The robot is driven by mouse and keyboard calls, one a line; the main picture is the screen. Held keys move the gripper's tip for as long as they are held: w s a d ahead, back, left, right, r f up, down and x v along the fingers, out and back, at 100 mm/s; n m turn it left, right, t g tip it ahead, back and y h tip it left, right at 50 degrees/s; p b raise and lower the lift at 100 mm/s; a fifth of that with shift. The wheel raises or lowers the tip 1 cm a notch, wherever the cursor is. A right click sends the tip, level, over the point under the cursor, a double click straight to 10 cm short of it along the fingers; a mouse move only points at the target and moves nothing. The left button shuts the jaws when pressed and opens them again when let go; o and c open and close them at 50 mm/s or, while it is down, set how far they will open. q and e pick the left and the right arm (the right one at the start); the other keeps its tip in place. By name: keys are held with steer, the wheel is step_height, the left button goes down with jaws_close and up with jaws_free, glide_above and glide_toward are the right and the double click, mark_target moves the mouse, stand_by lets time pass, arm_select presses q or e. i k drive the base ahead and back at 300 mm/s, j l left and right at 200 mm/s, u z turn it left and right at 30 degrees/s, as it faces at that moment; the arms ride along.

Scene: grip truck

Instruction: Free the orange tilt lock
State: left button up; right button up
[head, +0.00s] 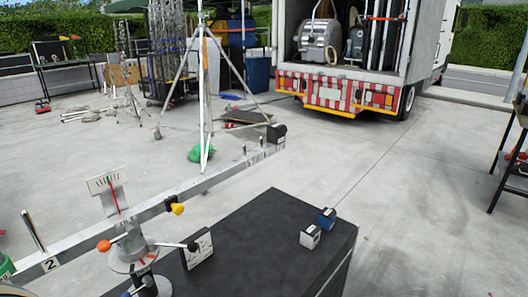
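An orange ball knob (103,246) sits at the left end of a lever on the round metal head (133,252) at the lower left; it looks like the orange tilt lock. The head carries a long grey beam (195,187) running from lower left to upper right. A yellow knob (177,208) sits on the beam's near side, and a white dial plate with a red needle (110,195) stands above it. Neither of my grippers shows, so nothing is seen touching the orange knob.
A black case top (255,240) fills the bottom middle, with a blue block (326,217) and a white block (310,236) on it. A small gauge plate (198,248) stands at its left. A white tripod (205,100) and a truck (340,90) stand behind. Open concrete lies right.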

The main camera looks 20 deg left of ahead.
mark_target(130, 230)
steer(key=u, duration=1.6)
